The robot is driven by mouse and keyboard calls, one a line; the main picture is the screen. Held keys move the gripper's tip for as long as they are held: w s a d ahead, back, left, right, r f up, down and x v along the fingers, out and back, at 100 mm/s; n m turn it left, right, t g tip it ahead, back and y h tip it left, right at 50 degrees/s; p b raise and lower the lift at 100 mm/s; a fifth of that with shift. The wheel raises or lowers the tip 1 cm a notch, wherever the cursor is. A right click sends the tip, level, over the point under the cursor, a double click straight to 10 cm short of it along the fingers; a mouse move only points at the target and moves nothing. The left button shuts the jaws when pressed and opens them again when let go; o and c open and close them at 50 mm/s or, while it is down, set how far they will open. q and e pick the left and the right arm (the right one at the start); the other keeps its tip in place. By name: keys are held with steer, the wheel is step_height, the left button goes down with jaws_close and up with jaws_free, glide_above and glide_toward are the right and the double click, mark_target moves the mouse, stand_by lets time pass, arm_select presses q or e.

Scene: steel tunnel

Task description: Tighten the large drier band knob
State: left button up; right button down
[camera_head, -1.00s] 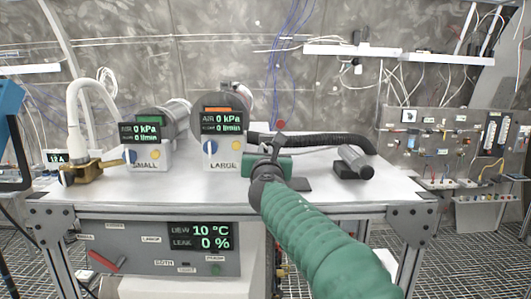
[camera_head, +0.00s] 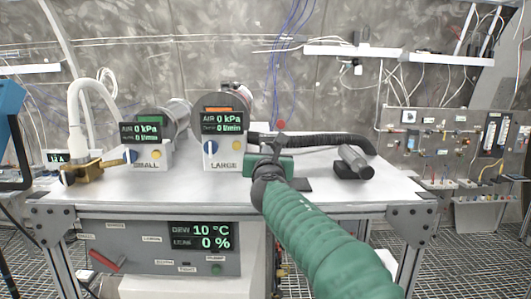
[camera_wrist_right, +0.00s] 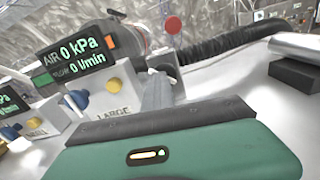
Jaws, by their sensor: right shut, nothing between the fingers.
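The large drier (camera_head: 222,112), a grey cylinder on a white base marked LARGE, stands on the steel bench. A red round knob (camera_head: 281,124) shows just right of it; in the right wrist view the red knob (camera_wrist_right: 173,25) is on a thin stem behind the fingers. I take it for the band knob; its band is not clearly visible. My right gripper (camera_head: 279,139) is shut and empty, just below the red knob in the head view. In the wrist view the shut fingers (camera_wrist_right: 157,90) point toward it, with a visible gap. My left gripper is not in view.
The large drier's base has a blue knob (camera_head: 210,147) and yellow button (camera_head: 228,148). A black hose (camera_head: 330,140) runs right behind my gripper. The small drier (camera_head: 155,127) stands left. The front bench top is mostly clear.

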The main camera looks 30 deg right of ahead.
steer(key=c, duration=2.2)
jaws_free()
steer(key=shift+s+d+r, duration=0.15)
steer(key=shift+d+r, duration=0.05)
steer(key=shift+d, duration=0.15)
